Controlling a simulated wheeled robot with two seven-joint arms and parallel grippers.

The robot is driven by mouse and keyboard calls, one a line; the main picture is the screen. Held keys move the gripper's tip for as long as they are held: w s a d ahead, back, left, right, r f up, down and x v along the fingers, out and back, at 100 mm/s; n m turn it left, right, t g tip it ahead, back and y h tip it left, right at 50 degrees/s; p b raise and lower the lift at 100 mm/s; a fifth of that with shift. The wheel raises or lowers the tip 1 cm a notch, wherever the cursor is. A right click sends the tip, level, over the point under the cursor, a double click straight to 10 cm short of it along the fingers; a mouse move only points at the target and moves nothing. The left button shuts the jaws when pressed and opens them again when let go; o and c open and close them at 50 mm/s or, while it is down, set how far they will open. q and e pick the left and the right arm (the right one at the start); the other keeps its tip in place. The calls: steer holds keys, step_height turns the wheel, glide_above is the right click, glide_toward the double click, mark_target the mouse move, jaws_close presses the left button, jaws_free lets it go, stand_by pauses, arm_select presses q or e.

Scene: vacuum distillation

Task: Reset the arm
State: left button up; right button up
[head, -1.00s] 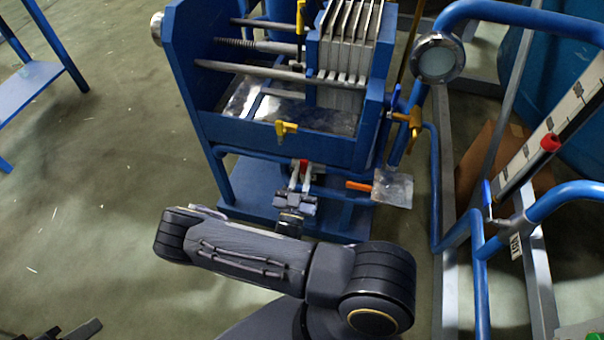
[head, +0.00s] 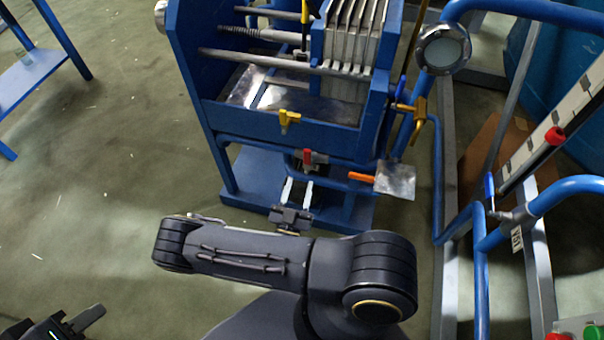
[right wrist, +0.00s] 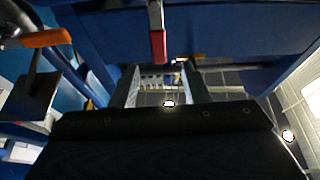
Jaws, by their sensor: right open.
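My right arm reaches forward in the head view. Its right gripper (head: 297,184) is open and empty, with two pale fingers apart, just below and in front of the red-handled valve (head: 310,157) under the blue filter press (head: 270,135). In the right wrist view the red valve handle (right wrist: 158,46) hangs ahead of and above the gap between the fingers (right wrist: 160,80), apart from them. My left gripper (head: 90,318) shows only partly at the bottom left corner, away from everything; its opening cannot be made out.
A yellow-handled valve (head: 288,119) sits on the press front. A scraper (head: 395,180) with an orange handle sticks out to the right of the red valve. Blue pipes (head: 436,180) and a metal frame stand at the right.

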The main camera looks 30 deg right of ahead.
steer(key=shift+s+a+f, duration=0.2)
steer(key=shift+s+a, duration=0.05)
steer(key=shift+a, duration=0.05)
stand_by(0.4)
steer(key=s+d+r+m+g+y+p, duration=0.2)
steer(key=s+r+m+g+p, duration=0.3)
steer(key=r+m+g, duration=0.75)
steer(key=s+d+r+m+g+y+p, duration=0.2)
steer(key=s+r+m+g+p, duration=0.45)
steer(key=m, duration=1.15)
steer(key=a+r+m+t+y+p, duration=0.3)
steer(key=r+m+y+p, duration=0.1)
steer(key=r+m, duration=0.6)
steer(key=s+a+r+m+t+y+p, duration=0.1)
steer(key=a+r+m+t+y+p, duration=0.2)
steer(key=r+m+y, duration=0.4)
steer(key=s+a+r+m+t+y+p, duration=0.1)
steer(key=a+r+m+t+y+p, duration=0.2)
steer(key=r+m, duration=1)
steer(key=m+t+y+p, duration=0.1)
steer(key=m+y+p, duration=0.1)
steer(key=m, duration=0.1)
steer(key=shift+m+y, duration=0.35)
steer(key=shift+y, duration=0.05)
